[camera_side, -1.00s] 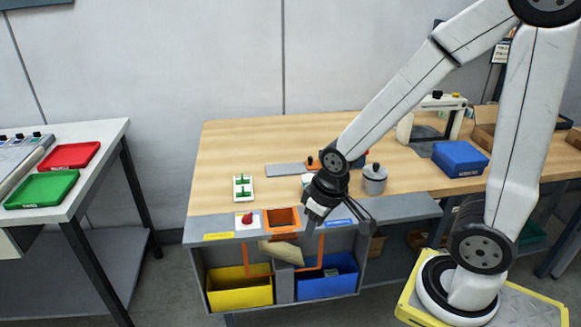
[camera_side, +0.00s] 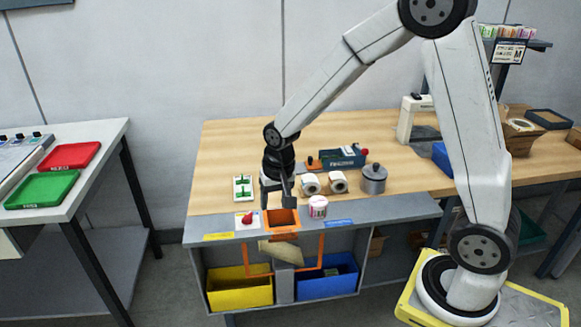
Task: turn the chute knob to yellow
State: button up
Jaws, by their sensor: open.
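The red chute knob (camera_side: 247,217) sits on a white plate at the front edge of the bench, just left of the orange-rimmed chute opening (camera_side: 281,219). A yellow label (camera_side: 219,237) lies to its left and a blue label (camera_side: 340,223) to the right. Below, a tan flap (camera_side: 281,251) is tilted between the yellow bin (camera_side: 239,288) and the blue bin (camera_side: 327,277). My gripper (camera_side: 275,200) is open, pointing down above the back of the chute opening, to the right of the knob and apart from it. I cannot read the knob's pointing direction clearly.
A pink-and-white roll (camera_side: 318,207) stands right of the chute. Two white rolls (camera_side: 311,183), the dark rewinder (camera_side: 342,157) and a grey pot (camera_side: 373,179) stand behind it. A white tray with green parts (camera_side: 243,188) is at the left. The bench's left back is clear.

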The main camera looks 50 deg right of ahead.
aim_at(247, 215)
jog(key=w+d+f+m, duration=0.1)
jog(key=w+f+m, duration=0.1)
jog(key=w+m, duration=0.1)
jog(key=w+d+f+m+g, duration=0.1)
jog(key=w+d+f+m, duration=0.1)
jog(key=w, duration=0.4)
jog(key=w+d+f+m, duration=0.1)
jog(key=w+f+m, duration=0.1)
jog(key=w+m, duration=0.2)
jog(key=shift+w+d+f+m+g, duration=0.15)
jog(key=shift+w+f+m+g, duration=0.15)
jog(key=shift+w+f+m, duration=0.15)
jog(key=shift+f, duration=3.8)
grip_shut()
